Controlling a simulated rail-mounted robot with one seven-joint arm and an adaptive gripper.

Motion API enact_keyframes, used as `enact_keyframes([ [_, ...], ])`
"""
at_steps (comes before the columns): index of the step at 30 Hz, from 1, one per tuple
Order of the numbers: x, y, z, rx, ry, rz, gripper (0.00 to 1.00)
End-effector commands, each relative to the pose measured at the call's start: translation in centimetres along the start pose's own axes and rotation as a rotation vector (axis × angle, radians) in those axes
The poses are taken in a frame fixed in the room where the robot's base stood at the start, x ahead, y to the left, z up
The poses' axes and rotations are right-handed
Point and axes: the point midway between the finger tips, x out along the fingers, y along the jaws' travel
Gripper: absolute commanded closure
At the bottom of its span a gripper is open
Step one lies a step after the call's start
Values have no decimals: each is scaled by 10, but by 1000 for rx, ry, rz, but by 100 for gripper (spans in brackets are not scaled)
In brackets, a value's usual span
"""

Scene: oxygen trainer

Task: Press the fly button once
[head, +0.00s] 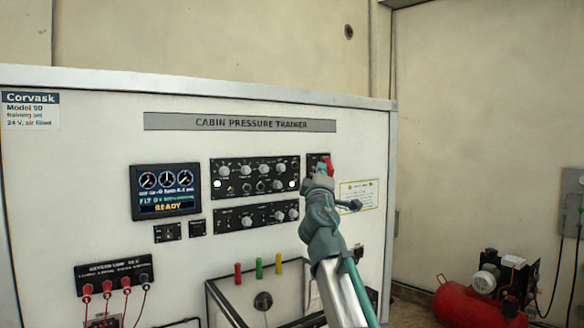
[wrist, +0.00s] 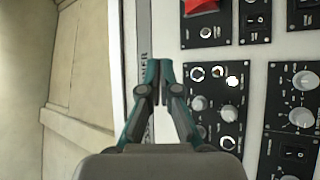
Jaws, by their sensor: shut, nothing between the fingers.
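The trainer's white front panel (head: 110,135) faces me. No label reading fly is legible, so I cannot tell which control is the fly button. The upper black control panel (head: 255,178) has knobs and two bright white round controls, at its left (head: 217,184) and right (head: 292,184) ends. The right-end one also shows in the wrist view (wrist: 232,81). My gripper (head: 318,172) is shut and empty at the right of this panel, partly hiding a small panel there. In the wrist view its fingertips (wrist: 160,65) are beside the black panel's upper edge; contact with the trainer cannot be judged.
A red guarded switch (wrist: 201,6) sits on the small panel near my gripper. A lower knob panel (head: 257,217) and a display (head: 165,190) reading READY are on the trainer. Several cables (head: 126,305) hang at lower left. A red compressor (head: 470,303) stands at right.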

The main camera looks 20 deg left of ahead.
Motion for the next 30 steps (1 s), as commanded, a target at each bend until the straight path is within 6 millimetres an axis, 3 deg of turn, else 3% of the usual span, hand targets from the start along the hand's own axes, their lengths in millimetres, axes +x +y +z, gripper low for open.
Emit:
enact_keyframes([
  [14,5,-5,-3,0,-1,-1,100],
  [30,48,-39,-33,0,0,-1,100],
])
